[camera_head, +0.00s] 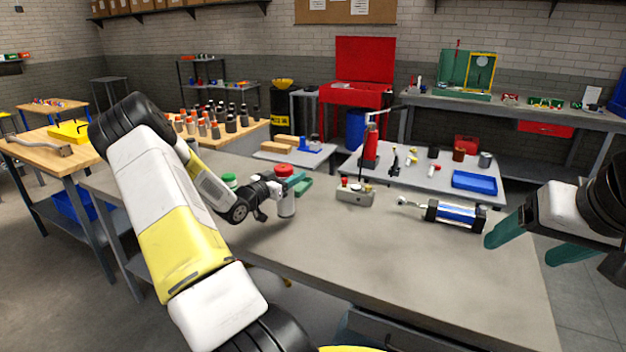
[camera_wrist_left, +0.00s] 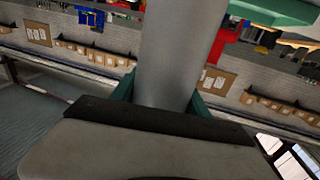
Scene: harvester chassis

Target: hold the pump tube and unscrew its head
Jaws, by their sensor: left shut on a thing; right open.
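A grey upright tube with a red top (camera_head: 286,206) stands at the left part of the workbench. My left gripper (camera_head: 291,187) is shut on this tube, with its teal fingers around the upper part below the red top. In the left wrist view the grey tube (camera_wrist_left: 168,60) runs between the two teal fingers (camera_wrist_left: 160,97). My right gripper (camera_head: 537,243) is open and empty at the right edge of the bench, apart from the tube. Whether the tube's base touches the bench is hard to tell.
A blue and black cylinder with a rod (camera_head: 456,214) lies on the bench near my right gripper. A grey block with knobs (camera_head: 355,193) stands mid-bench. A green-topped part (camera_head: 230,180) is behind my left arm. The front middle of the bench (camera_head: 390,255) is clear.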

